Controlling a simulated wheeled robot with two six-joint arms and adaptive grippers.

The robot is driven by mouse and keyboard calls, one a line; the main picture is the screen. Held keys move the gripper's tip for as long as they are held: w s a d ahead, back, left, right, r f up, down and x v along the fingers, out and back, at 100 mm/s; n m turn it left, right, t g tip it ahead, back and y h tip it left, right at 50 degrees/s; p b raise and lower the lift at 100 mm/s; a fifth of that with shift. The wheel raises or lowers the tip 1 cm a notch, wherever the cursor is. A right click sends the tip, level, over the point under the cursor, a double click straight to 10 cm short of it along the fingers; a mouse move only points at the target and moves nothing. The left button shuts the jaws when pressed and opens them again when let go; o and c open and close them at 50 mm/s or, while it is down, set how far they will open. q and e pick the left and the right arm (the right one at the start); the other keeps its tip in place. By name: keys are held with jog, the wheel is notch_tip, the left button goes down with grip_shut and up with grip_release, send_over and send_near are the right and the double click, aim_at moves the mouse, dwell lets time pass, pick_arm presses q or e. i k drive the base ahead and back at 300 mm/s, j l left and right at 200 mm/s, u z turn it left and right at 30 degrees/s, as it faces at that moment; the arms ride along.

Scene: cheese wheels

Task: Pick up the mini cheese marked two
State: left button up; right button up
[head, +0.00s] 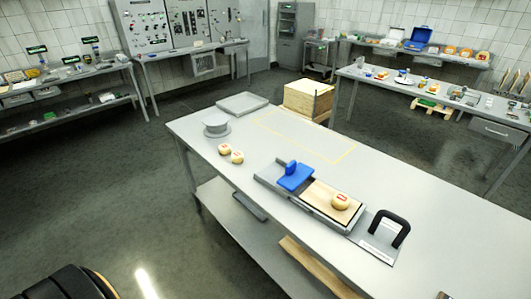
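Three small round yellowish cheeses with red marks are on the long grey table (420,215). One cheese (224,149) and another cheese (237,157) sit close together on the bare tabletop at the left. The third cheese (340,201) sits on the wooden board of a slicer-like device (269,179) with a blue block (295,177). The marks are too small to read, so I cannot tell which cheese is marked two. Neither of my grippers is in view.
A grey round stand (216,128) is behind the pair of cheeses. A black handle (389,229) stands on a plate right of the device.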

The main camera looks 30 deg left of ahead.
aim_at(237, 157)
jog(key=i+j+z, duration=0.2)
jog(key=j+z, duration=0.15)
jog(key=j, duration=1.15)
jog(key=j+z, duration=0.35)
jog(key=j, duration=1.15)
